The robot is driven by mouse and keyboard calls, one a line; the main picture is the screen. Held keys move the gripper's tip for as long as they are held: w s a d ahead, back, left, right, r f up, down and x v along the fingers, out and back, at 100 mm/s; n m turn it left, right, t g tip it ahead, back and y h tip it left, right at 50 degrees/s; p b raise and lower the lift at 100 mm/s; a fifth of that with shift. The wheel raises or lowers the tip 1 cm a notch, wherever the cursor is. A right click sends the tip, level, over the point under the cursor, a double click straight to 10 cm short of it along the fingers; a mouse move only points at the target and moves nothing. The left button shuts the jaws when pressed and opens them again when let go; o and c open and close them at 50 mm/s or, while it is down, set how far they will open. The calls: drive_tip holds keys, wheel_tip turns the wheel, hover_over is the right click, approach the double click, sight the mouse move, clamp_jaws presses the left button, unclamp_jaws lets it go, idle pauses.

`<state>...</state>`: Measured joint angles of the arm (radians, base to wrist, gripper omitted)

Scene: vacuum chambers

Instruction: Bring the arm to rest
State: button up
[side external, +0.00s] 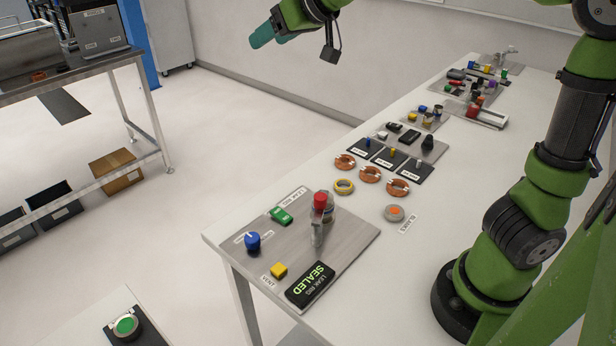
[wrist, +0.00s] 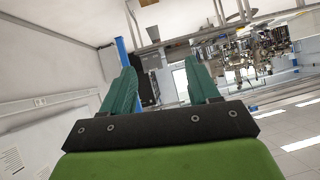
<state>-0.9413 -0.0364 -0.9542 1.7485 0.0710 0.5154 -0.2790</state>
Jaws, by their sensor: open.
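My gripper (side external: 262,34) is at the top of the side external view, raised well above the floor and off the far long edge of the bench. Its teal fingers also show in the wrist view (wrist: 162,90). They stand apart with nothing between them. My green arm rises from its base at the right end of the bench, and its upper part runs out of the picture at the top.
The white bench (side external: 300,170) carries a leak rig plate (side external: 350,235) whose display (side external: 311,285) reads SEALED. Several copper rings (side external: 370,174) and small coloured parts lie beyond it. A metal table (side external: 75,65) stands at left. A green button (side external: 125,325) is at front left.

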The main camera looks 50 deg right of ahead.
drive_tip(key=d+r+m+t, duration=0.1)
drive_tip(key=d+m+t, duration=0.1)
drive_tip(key=d+m, duration=0.35)
drive_tip(key=s+d+f+m+g+h, duration=0.2)
drive_tip(key=s+d+f+m, duration=0.45)
drive_tip(key=f+m, duration=0.3)
drive_tip(key=s+d+f+m+g+h, duration=0.1)
drive_tip(key=s+d+f+m, duration=0.4)
drive_tip(key=d+f+m, duration=0.45)
drive_tip(key=s+a+r+n+y, duration=0.3)
drive_tip(key=a+n, duration=0.3)
drive_tip(key=a, duration=0.3)
drive_tip(key=s+a+r+n+y, duration=0.3)
drive_tip(key=a+r+n, duration=0.1)
drive_tip(key=a+n, duration=0.4)
drive_tip(key=s+a+f+n+g+h, duration=0.1)
drive_tip(key=s+a+n+g+h, duration=0.1)
drive_tip(key=s+a+n, duration=0.4)
drive_tip(key=s+a+g, duration=0.1)
drive_tip(key=s, duration=0.1)
drive_tip(key=shift+s+n, duration=0.35)
